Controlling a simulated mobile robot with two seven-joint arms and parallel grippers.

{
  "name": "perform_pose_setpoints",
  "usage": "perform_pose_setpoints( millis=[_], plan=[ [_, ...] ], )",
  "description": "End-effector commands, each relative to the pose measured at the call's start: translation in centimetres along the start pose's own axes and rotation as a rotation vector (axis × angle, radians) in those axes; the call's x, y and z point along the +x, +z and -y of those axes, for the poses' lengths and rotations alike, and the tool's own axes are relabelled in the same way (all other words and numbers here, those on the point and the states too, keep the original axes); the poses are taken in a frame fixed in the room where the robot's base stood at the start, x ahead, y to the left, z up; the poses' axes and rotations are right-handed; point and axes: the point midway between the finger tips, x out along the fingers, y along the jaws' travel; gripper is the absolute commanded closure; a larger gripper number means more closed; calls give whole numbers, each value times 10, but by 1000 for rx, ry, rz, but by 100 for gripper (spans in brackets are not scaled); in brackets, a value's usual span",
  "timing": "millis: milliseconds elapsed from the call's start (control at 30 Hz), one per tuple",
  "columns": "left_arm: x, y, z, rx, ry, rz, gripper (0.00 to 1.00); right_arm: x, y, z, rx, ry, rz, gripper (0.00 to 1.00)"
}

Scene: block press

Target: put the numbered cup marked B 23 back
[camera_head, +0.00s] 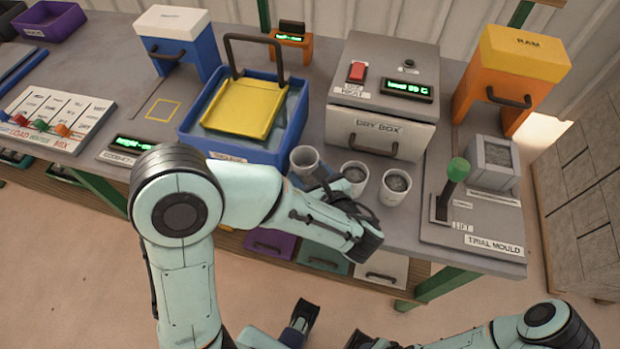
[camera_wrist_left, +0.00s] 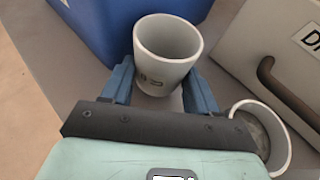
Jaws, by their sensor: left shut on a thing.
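My left gripper (camera_wrist_left: 162,85) is shut on a pale grey cup (camera_wrist_left: 165,48), one blue finger on each side of it. The cup's dark marking is partly visible but too small to read. In the head view this cup (camera_head: 304,160) is upright and looks empty, between the blue tub and two other cups. I cannot tell whether it touches the bench. A second cup (camera_head: 355,174) and a third cup (camera_head: 397,183), both with grey contents, stand to its right in front of the dry box. My left arm hides part of the bench.
The blue tub (camera_head: 250,157) with a yellow tray (camera_head: 243,108) is close on the left. The dry box (camera_head: 382,128) stands behind the cups, its drawer shut. The trial mould (camera_head: 480,225) with a green-knobbed lever (camera_head: 457,172) is at right. The bench's front edge is near the cups.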

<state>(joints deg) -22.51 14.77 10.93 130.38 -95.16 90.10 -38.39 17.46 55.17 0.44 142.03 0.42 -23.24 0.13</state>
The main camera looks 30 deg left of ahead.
Motion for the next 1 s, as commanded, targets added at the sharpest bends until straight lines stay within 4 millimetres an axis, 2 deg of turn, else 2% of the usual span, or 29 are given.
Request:
perform_pose_setpoints(
  millis=[100,467,500,533,867,1000],
  plan=[
    [5,-13,0,3,0,-1,80,3,-2,0,-1,-1,-5,57],
    [6,-16,0,0,0,0,80,4,-2,0,-1,-2,-6,57],
    [6,-16,0,0,0,0,34,4,-2,0,-1,-2,-6,57],
    [6,-16,0,0,0,0,30,4,-2,0,-1,-2,-6,57],
    [5,-13,0,0,0,0,30,2,-1,0,-1,-2,-4,57],
    [-10,-13,1,0,-3,0,30,2,-1,0,-1,-1,-2,57]
  ],
)
